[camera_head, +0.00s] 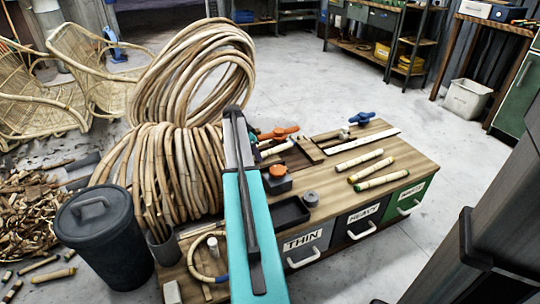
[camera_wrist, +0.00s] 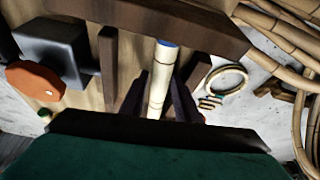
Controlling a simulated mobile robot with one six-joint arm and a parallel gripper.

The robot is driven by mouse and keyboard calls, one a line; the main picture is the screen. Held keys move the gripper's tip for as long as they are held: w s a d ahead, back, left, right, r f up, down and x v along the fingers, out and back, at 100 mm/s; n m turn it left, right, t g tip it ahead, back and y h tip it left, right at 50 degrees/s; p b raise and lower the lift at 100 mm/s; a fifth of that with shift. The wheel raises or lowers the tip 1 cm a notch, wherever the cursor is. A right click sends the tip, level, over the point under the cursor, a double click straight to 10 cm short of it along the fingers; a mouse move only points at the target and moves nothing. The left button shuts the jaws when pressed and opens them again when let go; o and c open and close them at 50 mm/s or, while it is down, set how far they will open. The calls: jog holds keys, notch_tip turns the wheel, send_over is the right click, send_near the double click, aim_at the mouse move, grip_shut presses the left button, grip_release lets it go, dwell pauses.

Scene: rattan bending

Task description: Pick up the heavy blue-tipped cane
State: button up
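A pale cane with a blue tip (camera_wrist: 160,75) shows in the wrist view, its blue end toward the top and its lower end running out of sight behind my gripper's dark body. My gripper (camera_wrist: 163,85) has one dark finger on each side of this cane, close to it. The fingers look parted, with narrow gaps beside the cane; contact is hard to tell. In the head view my teal arm reaches over the bench and hides both my gripper and this cane.
The wooden bench (camera_head: 420,165) holds three short canes (camera_head: 366,170), a black tray (camera_head: 291,212) and an orange-topped block (camera_head: 278,178). Large rattan coils (camera_head: 160,170) and a dark bin (camera_head: 100,240) stand at left. A dark wooden bar (camera_wrist: 150,20) crosses above the cane.

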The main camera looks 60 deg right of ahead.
jog(key=shift+f, duration=0.1)
dwell(0.5)
grip_shut()
notch_tip(320, 180, up, 10)
jog(key=p, duration=0.2)
jog(key=shift+p, duration=0.4)
dwell(0.5)
